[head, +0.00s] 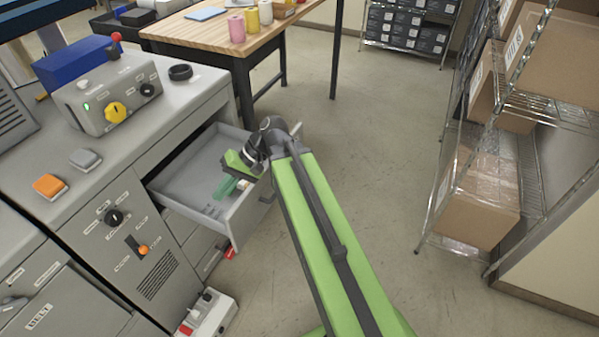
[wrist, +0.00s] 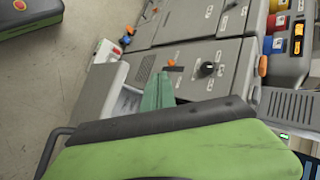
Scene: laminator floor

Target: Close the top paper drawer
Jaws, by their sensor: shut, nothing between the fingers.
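The top paper drawer (head: 177,185) is grey and stands pulled out from the grey machine cabinet in the head view. Its front panel (head: 252,213) faces right, and its tray looks empty around my gripper. My gripper (head: 223,188) is shut and empty, with its green fingers over the drawer's inside. I cannot tell whether the fingertips touch the drawer. In the wrist view, the shut green fingers (wrist: 157,92) point toward the cabinet face. The drawer (wrist: 100,95) shows to their left there, partly hidden by my wrist.
The cabinet top carries a control box (head: 107,95) with a yellow knob, a blue box (head: 76,62) and a black ring (head: 180,72). A wooden table (head: 205,32) stands behind. A wire shelf with cartons (head: 480,200) is at right. Floor between is clear.

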